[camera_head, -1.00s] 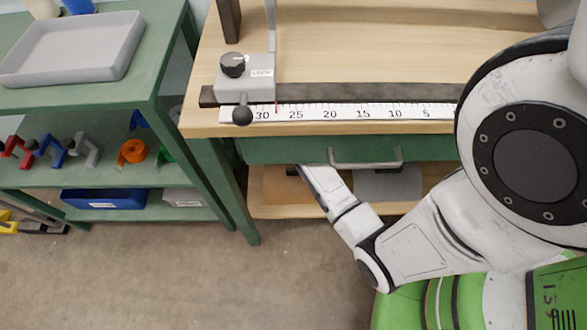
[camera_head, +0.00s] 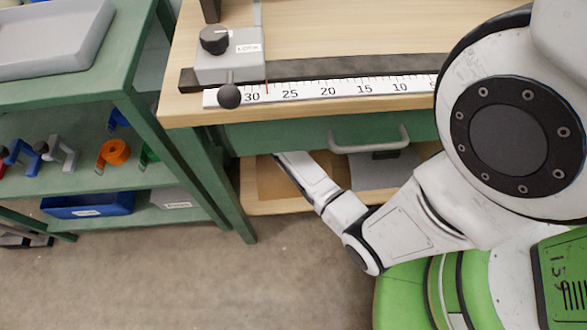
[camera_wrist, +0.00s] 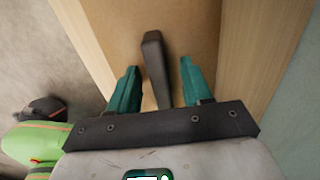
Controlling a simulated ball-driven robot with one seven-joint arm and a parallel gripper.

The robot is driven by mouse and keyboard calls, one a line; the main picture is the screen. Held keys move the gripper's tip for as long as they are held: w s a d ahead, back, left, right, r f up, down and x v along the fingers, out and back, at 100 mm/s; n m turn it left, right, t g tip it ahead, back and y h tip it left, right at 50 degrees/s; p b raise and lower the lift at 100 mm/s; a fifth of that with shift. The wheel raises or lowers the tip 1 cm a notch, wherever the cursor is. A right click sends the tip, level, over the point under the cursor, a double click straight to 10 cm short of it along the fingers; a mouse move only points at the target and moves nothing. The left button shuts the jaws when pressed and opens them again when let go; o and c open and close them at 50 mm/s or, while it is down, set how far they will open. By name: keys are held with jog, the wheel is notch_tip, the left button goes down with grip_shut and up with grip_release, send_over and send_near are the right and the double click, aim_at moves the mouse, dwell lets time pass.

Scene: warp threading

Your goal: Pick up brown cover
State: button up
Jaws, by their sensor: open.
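The brown cover (camera_head: 268,178) lies below the green drawer, on the bench's lower wooden shelf; my forearm hides part of it in the head view. In the wrist view the brown panel (camera_wrist: 193,28) fills the space ahead, with a dark bar handle (camera_wrist: 154,62) standing on it. My gripper (camera_wrist: 160,66) is open, its two teal fingers on either side of the handle, with a gap to each. I cannot tell how deep the fingers reach along the handle. The head view does not show the fingers.
The drawer (camera_head: 280,136) with its grey pull bar (camera_head: 368,142) sits above my arm. A grey panel (camera_head: 365,174) lies to the right on the lower shelf. Light wood edges (camera_wrist: 262,45) flank the brown panel. A green rack (camera_head: 190,165) stands left; the floor in front is clear.

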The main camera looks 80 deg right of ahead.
grip_shut()
dwell(0.4)
jog(key=shift+r, duration=0.1)
